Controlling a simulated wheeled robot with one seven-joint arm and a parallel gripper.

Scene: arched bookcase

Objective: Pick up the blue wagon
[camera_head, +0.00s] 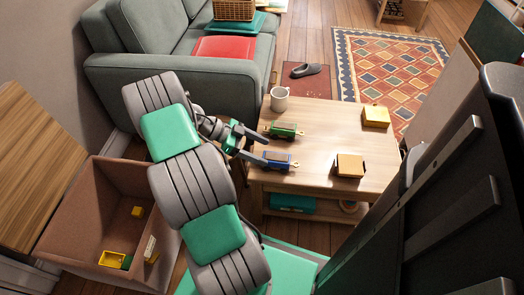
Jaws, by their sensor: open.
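The blue wagon (281,161) is a small toy with a tan top, standing on the wooden table (325,135) near its left edge. A similar green wagon (285,131) stands just behind it. My gripper (262,151) reaches in from the left with its fingers spread apart and nothing seen held between them. The nearer fingertip is close to the left end of the blue wagon, and the farther one is close to the left end of the green wagon. I cannot tell whether either finger touches a wagon.
A white mug (280,99) stands behind the wagons. Two yellowish blocks (376,116) (349,165) sit on the table's right part. An open brown toy box (90,205) with yellow pieces is at left. A grey sofa (150,70) stands behind; table space between wagons and blocks is clear.

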